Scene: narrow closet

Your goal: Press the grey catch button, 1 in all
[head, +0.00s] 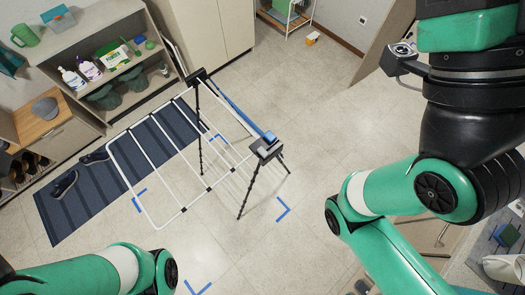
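A folding rack with white bars (150,140) stands over the floor, its top frame spread out and several black legs below. At its right corner is a dark housing with a grey top (264,149) and a small blue piece (269,136) beside it. The grey catch button is too small to tell apart on this housing. Another black corner piece (198,77) sits at the rack's far end. My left arm enters at the bottom left and my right arm fills the right side. Neither gripper's fingers show, and no part of either arm visibly touches the rack.
A dark striped mat (75,205) with shoes lies under and left of the rack. A shelf unit (100,40) with bottles stands at the back left, beside a cream cabinet (205,30). Blue corner marks (283,209) are on the floor. Tiled floor right of the rack is clear.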

